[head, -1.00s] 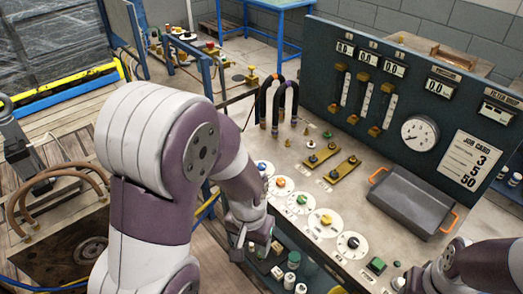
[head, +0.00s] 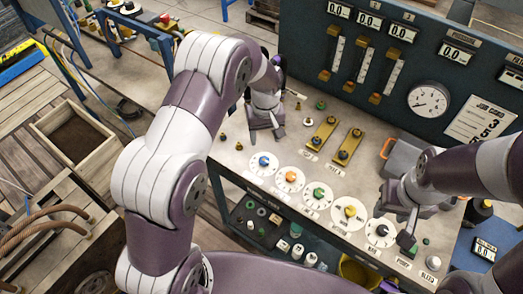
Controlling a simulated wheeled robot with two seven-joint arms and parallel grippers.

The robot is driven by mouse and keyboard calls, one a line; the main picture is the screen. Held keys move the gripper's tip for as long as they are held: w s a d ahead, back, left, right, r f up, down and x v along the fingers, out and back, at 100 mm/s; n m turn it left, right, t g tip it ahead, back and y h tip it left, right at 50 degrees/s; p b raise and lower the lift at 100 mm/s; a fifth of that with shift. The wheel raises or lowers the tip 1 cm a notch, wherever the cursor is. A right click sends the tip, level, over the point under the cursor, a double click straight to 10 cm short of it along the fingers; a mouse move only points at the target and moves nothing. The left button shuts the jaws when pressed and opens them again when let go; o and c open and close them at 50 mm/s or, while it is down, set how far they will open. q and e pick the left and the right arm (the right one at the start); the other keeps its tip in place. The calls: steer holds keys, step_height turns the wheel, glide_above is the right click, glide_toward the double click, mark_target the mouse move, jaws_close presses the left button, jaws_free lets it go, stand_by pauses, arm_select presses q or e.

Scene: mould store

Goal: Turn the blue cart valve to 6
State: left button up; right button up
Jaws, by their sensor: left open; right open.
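The blue valve knob (head: 264,161) sits on a round white dial at the left end of a row of dials on the grey bench top. Its pointer setting and the dial's numbers are too small to read. My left gripper (head: 265,136) is open and empty, pointing down over the bench just behind the blue knob and apart from it. My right gripper (head: 398,219) is open at the right end of the row, close to the black-knobbed dial (head: 382,230). Whether it touches anything there I cannot tell.
Orange (head: 291,177), green (head: 318,193) and yellow (head: 350,211) knobs follow to the right. Two brass switch plates (head: 321,134) lie behind them. A dark upright panel (head: 300,45) with gauges and a job card (head: 482,122) closes the back.

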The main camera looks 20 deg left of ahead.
mark_target(264, 160)
arm_select(q)
steer(key=f+p, duration=0.1)
steer(key=f, duration=0.4)
steer(key=f+p, duration=0.1)
steer(key=f, duration=0.5)
steer(key=shift+w+a, duration=0.15)
steer(key=shift+a, duration=0.05)
steer(key=shift+d+f, duration=0.15)
steer(key=shift+f, duration=0.1)
steer(key=shift+f, duration=0.1)
steer(key=c, duration=1)
